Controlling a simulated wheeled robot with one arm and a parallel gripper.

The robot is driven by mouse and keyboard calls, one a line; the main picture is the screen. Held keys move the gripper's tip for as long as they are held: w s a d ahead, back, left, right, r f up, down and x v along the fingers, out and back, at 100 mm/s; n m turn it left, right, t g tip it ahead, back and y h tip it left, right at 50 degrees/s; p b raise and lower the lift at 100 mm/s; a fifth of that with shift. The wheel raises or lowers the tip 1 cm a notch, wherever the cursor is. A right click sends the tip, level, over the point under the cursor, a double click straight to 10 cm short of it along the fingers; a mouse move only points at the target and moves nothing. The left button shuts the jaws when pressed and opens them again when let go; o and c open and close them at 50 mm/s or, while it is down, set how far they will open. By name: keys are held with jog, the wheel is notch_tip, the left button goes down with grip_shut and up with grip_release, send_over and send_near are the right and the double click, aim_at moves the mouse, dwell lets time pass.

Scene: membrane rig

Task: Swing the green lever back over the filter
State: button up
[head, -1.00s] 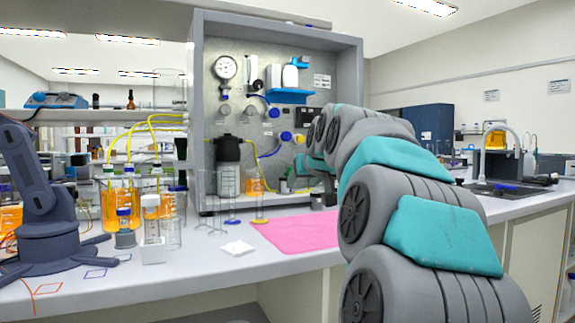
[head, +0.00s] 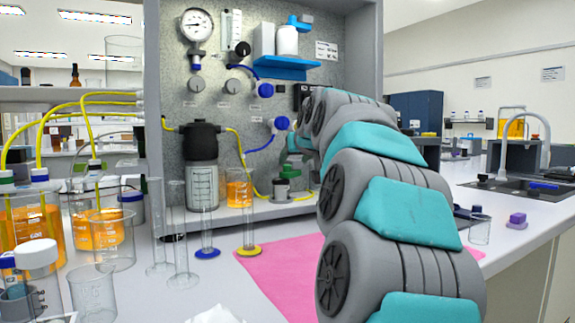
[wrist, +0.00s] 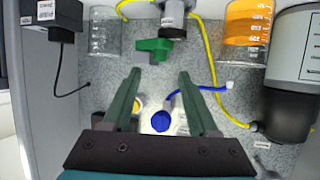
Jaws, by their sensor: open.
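The green lever (wrist: 155,47) shows in the wrist view just beyond my fingertips, roughly in line with the gap between them. It joins a grey metal cylinder, the filter (wrist: 173,20), at the top of that view, and its handle points to the left, off to the side of the cylinder. In the head view the filter (head: 281,190) stands low in the cabinet, and the lever is small and dark there. My gripper (wrist: 160,73) is open and empty, with its two green fingers apart. In the head view my arm mostly hides it.
A beaker of orange liquid (head: 239,190) and a black-capped bottle (head: 202,175) stand left of the filter. A yellow tube (wrist: 209,60) runs close by the fingers. A blue knob (wrist: 161,122) shows between them. A pink mat (head: 275,270) lies in front, with glass cylinders to its left.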

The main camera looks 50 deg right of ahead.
aim_at(288, 167)
jog(key=p+x, duration=0.1)
jog(key=x, duration=0.5)
jog(key=shift+w+d+f, duration=0.15)
jog(key=shift+w+d, duration=0.05)
jog(key=shift+w, duration=0.05)
grip_shut()
dwell(0.3)
